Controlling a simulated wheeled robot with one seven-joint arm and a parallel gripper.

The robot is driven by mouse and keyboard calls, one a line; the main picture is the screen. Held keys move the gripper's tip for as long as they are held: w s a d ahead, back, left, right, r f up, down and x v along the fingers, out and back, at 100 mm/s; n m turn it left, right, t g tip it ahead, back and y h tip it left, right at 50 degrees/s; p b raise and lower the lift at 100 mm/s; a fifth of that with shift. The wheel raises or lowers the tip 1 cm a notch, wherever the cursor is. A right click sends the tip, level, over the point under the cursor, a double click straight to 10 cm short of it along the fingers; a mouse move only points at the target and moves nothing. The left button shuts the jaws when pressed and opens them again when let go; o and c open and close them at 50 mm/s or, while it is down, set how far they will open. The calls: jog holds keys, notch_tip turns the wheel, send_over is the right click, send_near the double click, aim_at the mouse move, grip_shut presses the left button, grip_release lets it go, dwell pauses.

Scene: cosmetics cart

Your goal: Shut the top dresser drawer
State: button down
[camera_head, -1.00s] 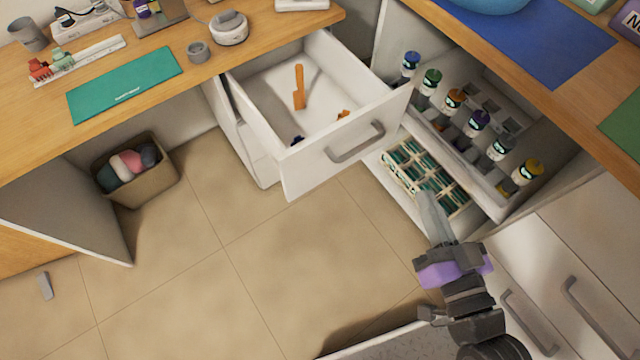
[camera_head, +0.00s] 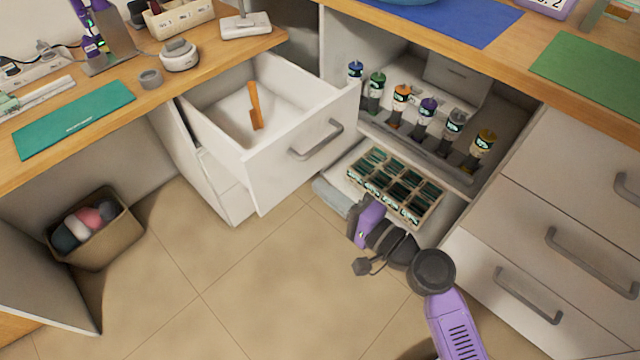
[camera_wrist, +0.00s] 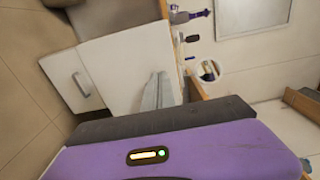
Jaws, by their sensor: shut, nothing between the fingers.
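The top dresser drawer (camera_head: 300,150) stands pulled out under the wooden desk in the head view. Its white front has a grey bar handle (camera_head: 316,140), and an orange tool (camera_head: 255,106) lies inside. My gripper (camera_head: 326,189) is shut and empty. Its grey fingers point left, below and right of the drawer front; I cannot tell the exact gap. In the wrist view, the shut fingers (camera_wrist: 157,92) show in front of a large white panel (camera_wrist: 125,62), probably the drawer front. A lower drawer front with a handle (camera_wrist: 82,84) shows beside it.
An open cabinet to the right holds several bottles on a rack (camera_head: 415,135) and a partitioned box (camera_head: 395,187) low down, close to my gripper. Closed drawers (camera_head: 560,230) stand further right. A basket (camera_head: 95,232) sits under the desk. The middle floor is clear.

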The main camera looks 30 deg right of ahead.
aim_at(276, 152)
jog(key=x, duration=1.1)
jog(key=shift+w+a, duration=0.1)
jog(key=shift+w, duration=0.25)
jog(key=shift+w, duration=0.1)
